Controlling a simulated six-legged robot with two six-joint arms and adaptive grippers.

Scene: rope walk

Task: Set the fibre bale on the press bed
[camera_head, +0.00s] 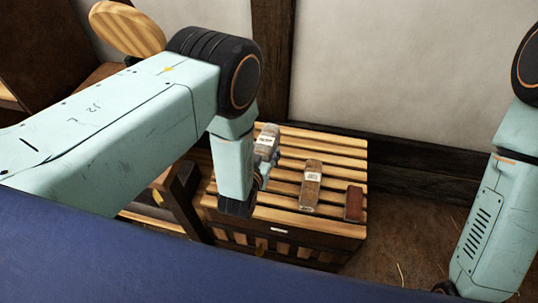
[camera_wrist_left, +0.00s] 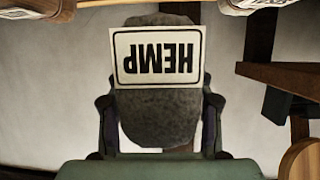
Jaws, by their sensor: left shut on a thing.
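My left gripper (camera_head: 263,172) is shut on a grey, fuzzy fibre bale (camera_head: 267,138), at the far left of a slatted wooden crate top in the head view. In the left wrist view the grey bale (camera_wrist_left: 158,118) sits between the two dark fingers, and its white label reads HEMP upside down. The arm hides part of the gripper, and I cannot tell whether the bale touches the slats. I cannot make out which thing is the press bed. My right gripper is not in view; only its arm shows at the right.
On the slatted crate (camera_head: 335,228) lie a brown labelled bale (camera_head: 311,187) and a smaller reddish-brown block (camera_head: 353,204). A wooden frame (camera_head: 181,200) stands close on the left. A round wooden disc (camera_head: 127,28) shows behind my left arm. A wall is behind the crate.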

